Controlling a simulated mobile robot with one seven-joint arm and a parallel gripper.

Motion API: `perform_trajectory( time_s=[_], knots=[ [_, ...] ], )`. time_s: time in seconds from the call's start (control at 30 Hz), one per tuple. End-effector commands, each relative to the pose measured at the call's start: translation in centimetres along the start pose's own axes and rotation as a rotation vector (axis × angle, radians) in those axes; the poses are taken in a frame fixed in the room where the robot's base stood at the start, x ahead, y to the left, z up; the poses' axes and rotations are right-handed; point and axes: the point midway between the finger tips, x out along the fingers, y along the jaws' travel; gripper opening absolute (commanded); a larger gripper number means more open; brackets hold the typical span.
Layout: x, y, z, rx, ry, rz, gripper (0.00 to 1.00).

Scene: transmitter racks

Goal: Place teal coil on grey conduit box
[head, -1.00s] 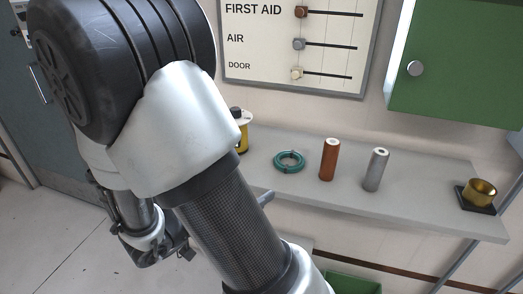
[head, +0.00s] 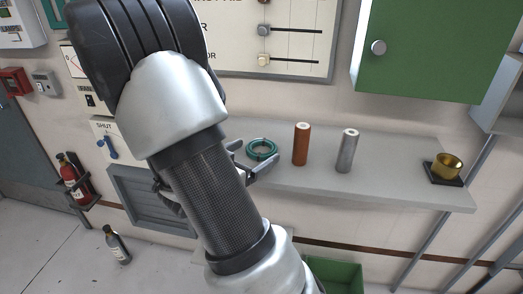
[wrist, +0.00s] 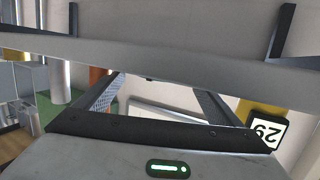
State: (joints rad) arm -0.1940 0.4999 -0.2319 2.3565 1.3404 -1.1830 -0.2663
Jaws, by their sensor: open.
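The teal coil (head: 262,150) lies flat on the pale grey wall shelf, left of the copper cylinder, in the head view. My gripper (head: 258,158) is at the shelf's front edge close to the coil, partly hidden behind my forearm. I cannot tell whether it touches the coil. In the wrist view my gripper (wrist: 157,84) is open with nothing between its fingers, and the coil does not show. A small grey box (head: 45,83) on the wall at the far left may be the conduit box; I cannot be sure.
On the shelf (head: 390,186) stand a copper cylinder (head: 301,146), a silver cylinder (head: 347,151) and a brass cup (head: 447,167) on a dark base. A green cabinet (head: 425,50) hangs above. A red extinguisher (head: 72,178) and a louvred grey panel (head: 135,197) are at left.

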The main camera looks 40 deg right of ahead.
Motion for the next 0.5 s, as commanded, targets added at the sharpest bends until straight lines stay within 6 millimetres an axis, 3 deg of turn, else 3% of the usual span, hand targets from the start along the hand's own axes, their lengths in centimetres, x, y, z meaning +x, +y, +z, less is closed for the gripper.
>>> perform_trajectory(
  time_s=[0.2,0.43,0.5],
  knots=[
    [2.6,-0.1,-0.1,0.001,0.000,0.001,0.88],
    [2.7,-0.1,-0.1,0.000,0.000,0.000,0.88],
    [2.7,-0.1,-0.1,0.000,0.000,0.000,0.80]
  ],
)
